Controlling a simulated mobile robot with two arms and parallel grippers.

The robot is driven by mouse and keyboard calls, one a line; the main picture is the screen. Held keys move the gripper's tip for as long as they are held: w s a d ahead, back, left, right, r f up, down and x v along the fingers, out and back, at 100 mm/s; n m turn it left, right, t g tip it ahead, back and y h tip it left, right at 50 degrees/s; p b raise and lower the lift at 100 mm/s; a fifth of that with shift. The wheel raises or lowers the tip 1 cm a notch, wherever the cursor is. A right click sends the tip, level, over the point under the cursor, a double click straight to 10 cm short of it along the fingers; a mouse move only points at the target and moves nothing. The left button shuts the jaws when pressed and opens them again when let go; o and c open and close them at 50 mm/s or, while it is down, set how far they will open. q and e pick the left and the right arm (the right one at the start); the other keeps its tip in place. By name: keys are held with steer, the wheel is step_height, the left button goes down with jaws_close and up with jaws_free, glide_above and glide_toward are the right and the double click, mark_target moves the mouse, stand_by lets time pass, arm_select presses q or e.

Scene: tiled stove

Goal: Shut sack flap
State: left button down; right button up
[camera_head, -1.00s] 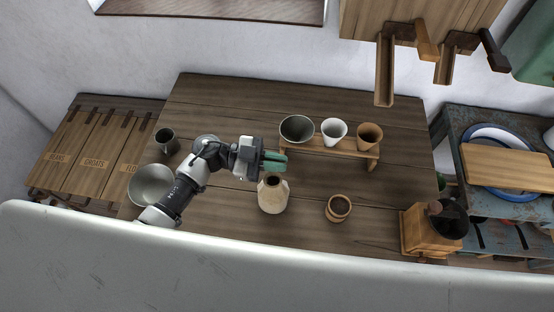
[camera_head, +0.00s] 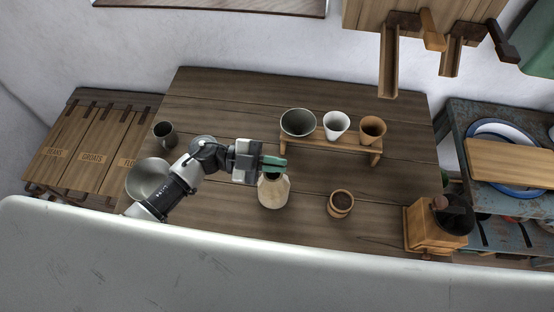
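A cream, rounded vessel or small sack (camera_head: 273,193) stands on the wooden table, below and partly behind my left gripper. I cannot tell for sure that it is the sack, and no flap shows clearly. My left gripper (camera_head: 273,164) has green fingertips at the vessel's top and covers much of its dark mouth. I cannot tell whether the fingers touch it or how far apart they are. My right gripper is not in view.
A wooden rack (camera_head: 330,142) holds three cups behind the vessel. A small brown pot (camera_head: 340,203) and a wooden grinder (camera_head: 424,231) stand to the right. A metal bowl (camera_head: 148,180) and dark mug (camera_head: 165,134) are left. Labelled lidded bins (camera_head: 88,150) stand beyond the table's left edge.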

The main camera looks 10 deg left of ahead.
arm_select(q)
steer(key=shift+s+f+m+b, duration=0.2)
steer(key=shift+m+b, duration=0.15)
steer(key=shift+m, duration=0.25)
steer(key=shift+s+f+m+b, duration=0.2)
steer(key=shift+m+b, duration=0.1)
steer(key=shift+m, duration=0.3)
steer(key=c, duration=1.3)
jaws_free()
steer(key=shift+a, duration=0.1)
steer(key=a+b, duration=0.3)
steer(key=a, duration=0.7)
steer(key=shift+a+b, duration=0.3)
steer(key=shift+b, duration=0.1)
